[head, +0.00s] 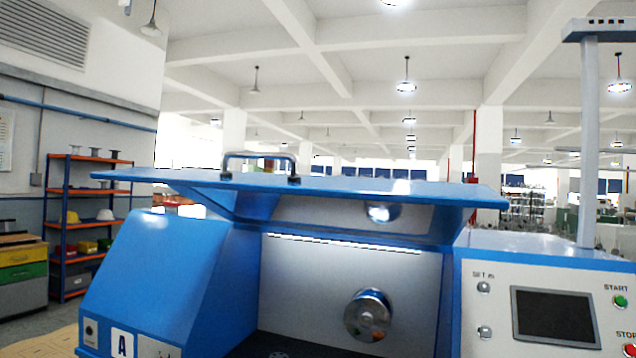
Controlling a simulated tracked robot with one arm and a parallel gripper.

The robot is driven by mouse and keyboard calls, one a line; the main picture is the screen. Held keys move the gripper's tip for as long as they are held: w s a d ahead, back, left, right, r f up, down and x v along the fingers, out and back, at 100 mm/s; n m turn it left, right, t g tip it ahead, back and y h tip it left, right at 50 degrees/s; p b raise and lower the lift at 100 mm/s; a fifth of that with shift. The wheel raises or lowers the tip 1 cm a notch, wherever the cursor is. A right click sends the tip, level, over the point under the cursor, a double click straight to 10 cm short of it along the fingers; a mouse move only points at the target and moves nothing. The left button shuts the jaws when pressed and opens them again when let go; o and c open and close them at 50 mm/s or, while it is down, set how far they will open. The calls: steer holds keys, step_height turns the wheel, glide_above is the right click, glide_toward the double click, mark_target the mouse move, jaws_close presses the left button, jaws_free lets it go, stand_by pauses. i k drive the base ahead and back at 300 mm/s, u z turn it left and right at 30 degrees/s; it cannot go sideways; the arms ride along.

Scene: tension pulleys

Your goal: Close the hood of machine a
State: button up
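Machine a (165,260) is a blue machine with a white "A" label at its lower left front. Its hood (380,188) is a blue panel that stands raised, nearly level, above the open front.
A white control panel (480,310) with a dark screen (556,318), a green START button and a red STOP button is at the right. A grey post (589,140) rises behind it. An orange and blue shelf (70,225) and a drawer cabinet (22,275) stand at the left.

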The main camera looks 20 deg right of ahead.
mark_target(454, 204)
steer(key=z, duration=0.1)
steer(key=i, duration=1)
steer(key=z, duration=0.05)
